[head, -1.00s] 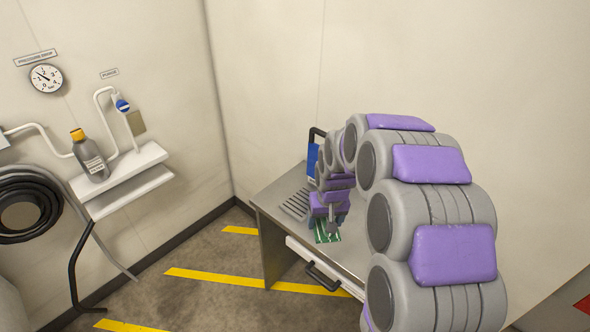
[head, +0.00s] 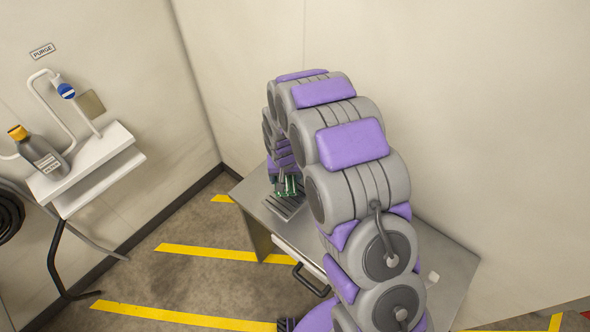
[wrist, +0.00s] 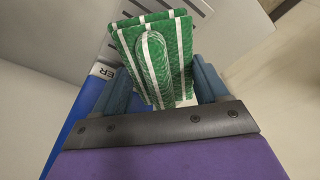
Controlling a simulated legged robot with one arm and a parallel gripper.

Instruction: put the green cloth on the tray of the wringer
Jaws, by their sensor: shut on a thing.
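The green cloth with white stripes (wrist: 150,60) is bunched and folded between the blue fingers of my gripper (wrist: 163,72). In the head view the cloth (head: 291,187) shows small below my gripper (head: 284,183), over or just beside the slotted grey tray (head: 288,208). Part of the slotted tray (wrist: 196,5) shows beyond the cloth in the wrist view. The blue wringer body (wrist: 88,108), with a partly seen label, is at the left there. My arm hides it in the head view. I cannot tell whether the cloth touches the tray.
The grey bench (head: 452,285) stands against the wall, with a drawer with a black handle (head: 310,283) at its front. A white shelf (head: 85,168) with a grey bottle (head: 42,155) is on the left wall. Yellow stripes (head: 205,252) mark the clear floor.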

